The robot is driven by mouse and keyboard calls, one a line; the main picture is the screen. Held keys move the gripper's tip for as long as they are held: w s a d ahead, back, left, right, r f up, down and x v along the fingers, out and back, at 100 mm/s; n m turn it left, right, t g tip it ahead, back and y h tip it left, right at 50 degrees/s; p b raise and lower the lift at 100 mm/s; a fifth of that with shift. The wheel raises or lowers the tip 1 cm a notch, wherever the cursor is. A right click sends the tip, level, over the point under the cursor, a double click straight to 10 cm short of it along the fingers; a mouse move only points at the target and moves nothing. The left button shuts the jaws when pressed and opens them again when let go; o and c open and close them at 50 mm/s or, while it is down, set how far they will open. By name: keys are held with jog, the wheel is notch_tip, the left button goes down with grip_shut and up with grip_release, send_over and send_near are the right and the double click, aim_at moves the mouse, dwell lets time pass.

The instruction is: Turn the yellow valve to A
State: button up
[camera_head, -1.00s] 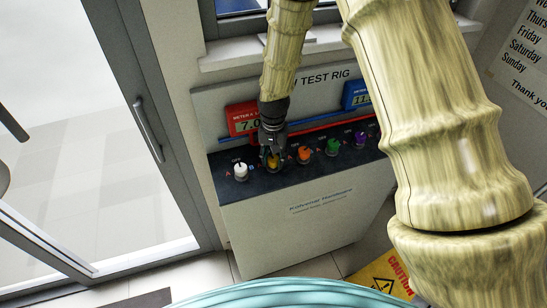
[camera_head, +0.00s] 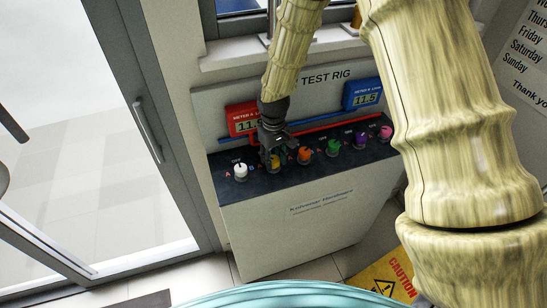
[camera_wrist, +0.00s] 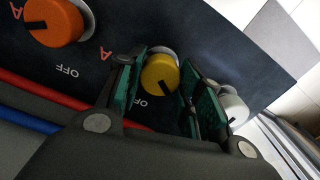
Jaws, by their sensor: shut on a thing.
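The yellow valve (camera_head: 282,160) is a round knob on the dark top panel of the test rig, second from left and mostly hidden by my gripper (camera_head: 271,155) in the head view. In the wrist view, the yellow valve (camera_wrist: 159,72) sits between the two green-padded fingers of my gripper (camera_wrist: 163,85). The gripper is shut on it. The knob's dark pointer mark slants toward the lower right.
The white valve (camera_head: 240,171) is close on the left and the orange valve (camera_head: 304,154) on the right. Green, purple and pink valves continue the row. A red meter (camera_head: 242,120) and a blue meter (camera_head: 362,94) stand behind, with red and blue pipes.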

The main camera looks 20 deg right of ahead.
aim_at(274, 159)
jog(key=shift+n, duration=0.3)
jog(key=o, duration=1)
jog(key=shift+d, duration=0.1)
jog(key=shift+o, duration=0.2)
notch_tip(274, 159, up, 12)
dwell(0.5)
